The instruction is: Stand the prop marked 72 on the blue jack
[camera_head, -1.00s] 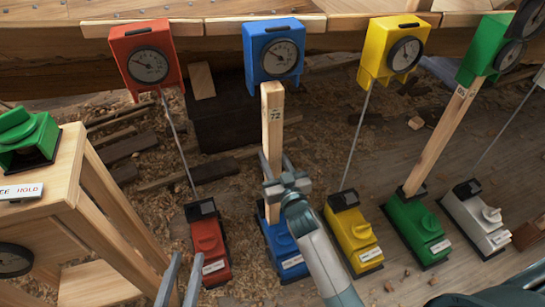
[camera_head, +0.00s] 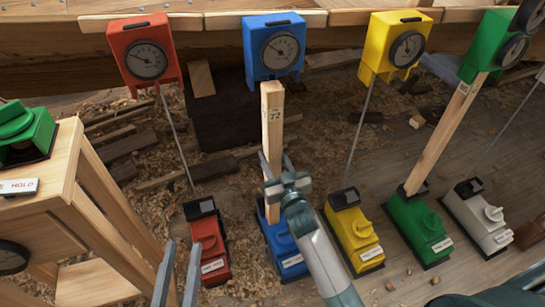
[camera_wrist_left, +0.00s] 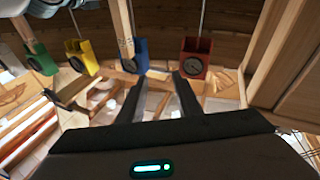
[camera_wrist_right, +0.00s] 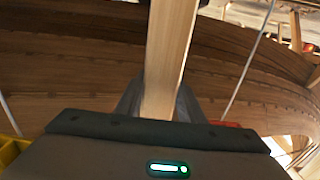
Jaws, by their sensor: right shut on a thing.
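The pale wooden prop marked 72 (camera_head: 273,125) stands nearly upright over the blue jack (camera_head: 283,246) in the head view. My right gripper (camera_head: 287,183) is shut on its lower half; the prop also rises from the jaws in the right wrist view (camera_wrist_right: 168,45). Its foot is at the back part of the blue jack, partly behind the gripper; I cannot tell whether it touches. Its top overlaps the lower edge of the blue gauge box (camera_head: 273,52) in the picture. My left gripper (camera_head: 178,272) is open and empty, low at the left.
A red jack (camera_head: 209,245) and yellow jack (camera_head: 354,235) flank the blue one. A green jack (camera_head: 417,232) carries a slanting prop (camera_head: 440,138). A white jack (camera_head: 477,215) stands farther right. A wooden stand (camera_head: 62,195) is at the left. Shavings and scraps litter the floor.

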